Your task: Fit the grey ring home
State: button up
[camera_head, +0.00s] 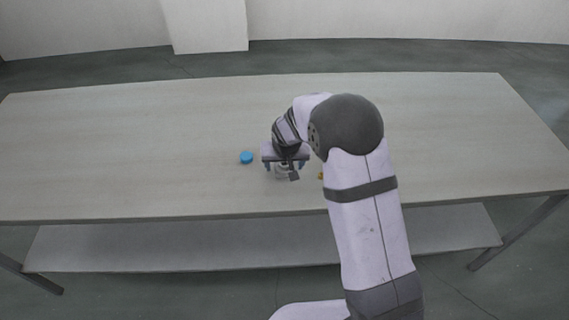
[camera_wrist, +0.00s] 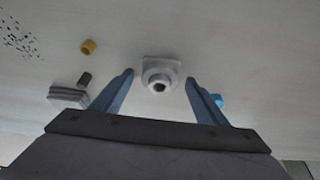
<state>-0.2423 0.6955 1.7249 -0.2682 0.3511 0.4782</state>
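My gripper (camera_wrist: 160,78) is open, with its two blue fingers apart on either side of a pale round fitting. That fitting is a light grey collar (camera_wrist: 159,77) around a dark hole, on a pale square plate (camera_wrist: 148,60). The collar may be the grey ring; I cannot tell whether it is separate from the plate or how it is seated. A gap shows between each finger and the collar. In the head view my gripper (camera_head: 286,164) points down over the table, and the pale fitting (camera_head: 282,174) below is partly hidden by it.
A blue round piece (camera_head: 246,157) lies left of my gripper on the table (camera_head: 130,150). The wrist view also shows an orange piece (camera_wrist: 88,46), a dark cylinder (camera_wrist: 84,80), a grey block (camera_wrist: 68,96) and black specks (camera_wrist: 20,40). Much of the table is clear.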

jog(key=shift+r, duration=0.15)
jog(key=b+v, duration=0.2)
jog(key=v, duration=0.5)
dwell(0.3)
jog(key=shift+s, duration=0.15)
dwell(0.5)
jog(key=s+f+n+g, duration=0.1)
jog(key=s+f, duration=0.1)
jog(key=s, duration=0.1)
jog(key=s+d+f+n+g, duration=0.1)
jog(key=s+f, duration=0.1)
jog(key=s, duration=0.2)
jog(key=s+d+f+g, duration=0.1)
jog(key=s, duration=0.2)
jog(key=shift+s+d+f+n+h, duration=0.1)
jog(key=shift+s+f+n+h, duration=0.2)
jog(key=shift+f+n, duration=0.1)
jog(key=s+d+m+g, duration=0.1)
jog(key=s+d+g, duration=0.3)
jog(key=s, duration=1.4)
jog(key=d+r+m+t, duration=0.1)
jog(key=d+r+t, duration=0.1)
jog(key=d+r, duration=0.2)
jog(key=shift+w+d+r+m+t, duration=0.25)
jog(key=shift+w+d+m+t, duration=0.05)
jog(key=shift+w+m, duration=0.1)
